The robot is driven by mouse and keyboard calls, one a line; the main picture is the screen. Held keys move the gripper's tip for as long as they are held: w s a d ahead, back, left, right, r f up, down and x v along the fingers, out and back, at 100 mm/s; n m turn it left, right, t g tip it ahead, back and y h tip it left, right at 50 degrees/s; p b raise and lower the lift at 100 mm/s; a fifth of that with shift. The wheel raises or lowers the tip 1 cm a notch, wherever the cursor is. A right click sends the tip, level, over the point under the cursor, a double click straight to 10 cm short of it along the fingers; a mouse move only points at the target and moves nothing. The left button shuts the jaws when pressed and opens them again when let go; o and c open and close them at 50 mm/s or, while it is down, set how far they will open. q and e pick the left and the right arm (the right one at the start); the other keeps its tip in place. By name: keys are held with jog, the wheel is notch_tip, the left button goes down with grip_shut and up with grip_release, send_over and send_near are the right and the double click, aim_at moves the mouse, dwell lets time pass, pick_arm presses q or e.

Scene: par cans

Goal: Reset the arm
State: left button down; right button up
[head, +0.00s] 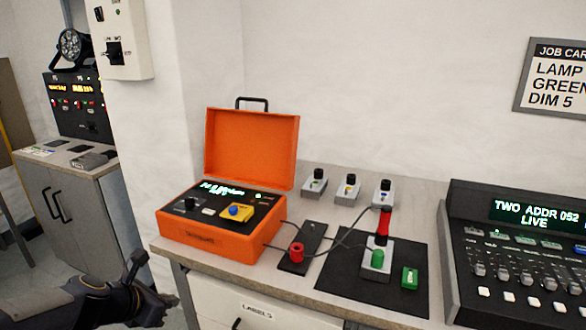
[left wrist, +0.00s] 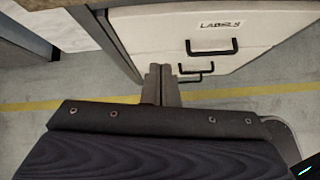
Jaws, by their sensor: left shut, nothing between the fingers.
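My left gripper (head: 150,289) is at the lower left of the head view, in front of the bench and below its top, to the left of the labelled drawer. In the left wrist view its two fingers (left wrist: 161,72) are together with nothing between them, pointing toward the cabinet below the bench. It appears apart from the furniture. The arm comes in from the lower left edge. My right gripper is in neither view.
The bench (head: 190,262) holds an open orange case (head: 210,240), a black mat (head: 330,279) with small devices, and a lighting console (head: 520,255). A grey cabinet (head: 85,215) stands left. A drawer (left wrist: 225,40) with black handles faces the gripper. Floor shows below.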

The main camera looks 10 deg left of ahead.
pick_arm(q)
jog(key=s+d+r+m+g, duration=0.1)
jog(key=s+d+m, duration=0.3)
jog(key=s+m, duration=0.45)
jog(key=s+d+r+m+g+h+p, duration=0.1)
jog(key=s+d+m, duration=0.4)
jog(key=m, duration=0.6)
jog(key=s+d+r+m+g, duration=0.1)
jog(key=s+d+r+m, duration=0.15)
jog(key=s+m, duration=0.65)
notch_tip(320, 180, up, 17)
jog(key=w+p, duration=0.1)
jog(key=p, duration=1.7)
jog(key=shift+d+m, duration=0.2)
jog(key=shift+m, duration=0.25)
jog(key=shift+f, duration=0.15)
